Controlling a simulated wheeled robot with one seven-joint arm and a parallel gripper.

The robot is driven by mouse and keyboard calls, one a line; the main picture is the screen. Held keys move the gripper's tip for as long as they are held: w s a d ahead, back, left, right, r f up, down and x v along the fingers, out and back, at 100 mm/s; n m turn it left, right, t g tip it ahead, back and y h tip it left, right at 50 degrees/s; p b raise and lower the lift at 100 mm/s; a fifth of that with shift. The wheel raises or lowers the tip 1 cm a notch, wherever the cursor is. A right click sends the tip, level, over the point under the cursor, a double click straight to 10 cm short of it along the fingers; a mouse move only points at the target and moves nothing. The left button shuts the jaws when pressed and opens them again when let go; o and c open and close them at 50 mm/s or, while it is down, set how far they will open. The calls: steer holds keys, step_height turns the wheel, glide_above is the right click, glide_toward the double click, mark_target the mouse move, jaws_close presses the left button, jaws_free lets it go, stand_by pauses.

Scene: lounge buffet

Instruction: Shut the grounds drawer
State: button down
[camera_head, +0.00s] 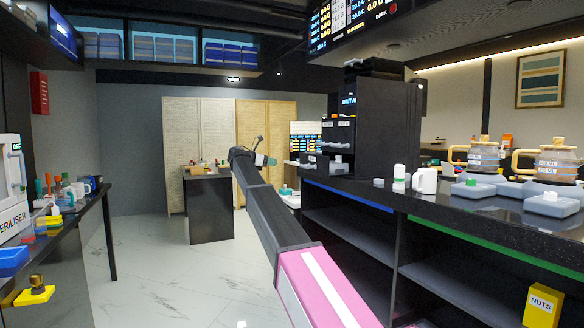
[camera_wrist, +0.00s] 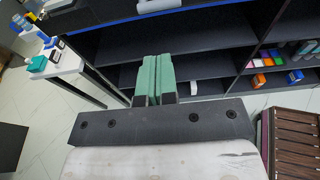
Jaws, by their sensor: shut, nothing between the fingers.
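A tall black machine (camera_head: 385,130) stands at the far end of the dark counter. At its lower left front, a dark drawer-like part (camera_head: 316,163) with a pale handle (camera_head: 338,159) appears to stick out. Its label is too small to read, so I cannot confirm it is the grounds drawer. My gripper (camera_head: 268,160) is in the air over the aisle, left of the machine and apart from it. In the wrist view, its green fingers (camera_wrist: 154,75) are together and empty. A pale grey piece (camera_wrist: 157,5) is cut off at the top there; I cannot tell what it is.
The counter (camera_head: 470,215) has open shelves beneath, and holds a white mug (camera_head: 425,181) and glass jugs (camera_head: 557,162). A side bench (camera_head: 60,235) with small items stands at left. The tiled floor (camera_head: 160,280) between is clear.

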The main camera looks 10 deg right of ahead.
mark_target(303, 167)
steer(key=x, duration=1.3)
steer(key=shift+w+d+f, duration=0.1)
steer(key=shift+d, duration=0.3)
steer(key=shift+d, duration=0.1)
steer(key=r+x, duration=0.1)
steer(key=x, duration=0.7)
steer(key=r+x, duration=0.1)
steer(key=x, duration=0.4)
steer(key=shift+w+d+r, duration=0.2)
steer(key=shift+d+r, duration=0.05)
steer(key=shift+r, duration=0.1)
steer(key=shift+a, duration=0.15)
steer(key=shift+s+a, duration=0.2)
steer(key=shift+a, duration=0.1)
steer(key=v, duration=1.3)
